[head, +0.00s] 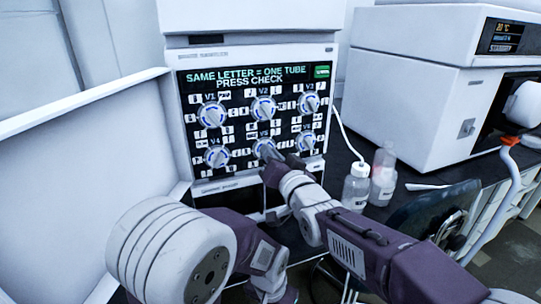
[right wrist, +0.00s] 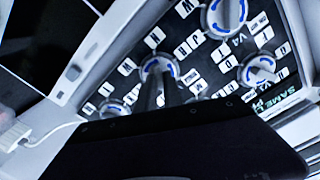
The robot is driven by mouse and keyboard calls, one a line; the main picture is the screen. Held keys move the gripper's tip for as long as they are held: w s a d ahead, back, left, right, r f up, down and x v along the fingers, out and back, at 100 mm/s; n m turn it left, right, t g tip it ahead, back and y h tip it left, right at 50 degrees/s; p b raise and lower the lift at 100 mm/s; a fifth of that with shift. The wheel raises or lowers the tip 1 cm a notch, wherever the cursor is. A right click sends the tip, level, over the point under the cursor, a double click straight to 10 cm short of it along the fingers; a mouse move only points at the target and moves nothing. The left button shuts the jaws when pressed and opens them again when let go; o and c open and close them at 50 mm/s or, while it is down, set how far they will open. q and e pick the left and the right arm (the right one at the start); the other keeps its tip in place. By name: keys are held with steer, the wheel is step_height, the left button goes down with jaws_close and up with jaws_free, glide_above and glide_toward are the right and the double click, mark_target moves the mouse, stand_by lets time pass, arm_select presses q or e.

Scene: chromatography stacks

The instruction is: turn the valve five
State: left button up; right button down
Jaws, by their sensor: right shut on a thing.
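The valve panel (head: 222,172) is a black face with white knobs in two rows. Valve five (head: 263,147), labelled V5, is the middle knob of the lower row. My right gripper (head: 276,160) reaches it from below right and is shut on the knob, covering part of it. In the right wrist view, the valve five knob (right wrist: 158,66) shows its blue-marked rim behind a finger, with the dark gripper body in front. The exact pointer angle is hard to read. My left gripper is not in view.
Valve four (head: 216,156) and valve six (head: 305,141) flank valve five closely. A green button (head: 321,71) sits at the panel's upper right. Bottles (head: 356,186) stand right of the panel. A white open door or panel (head: 80,155) stands at the left.

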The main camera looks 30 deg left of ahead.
stand_by(0.4)
steer(key=c, duration=1.5)
jaws_free()
steer(key=shift+d, duration=0.1)
steer(key=b+v, duration=0.5)
steer(key=v, duration=0.4)
steer(key=shift+b, duration=0.4)
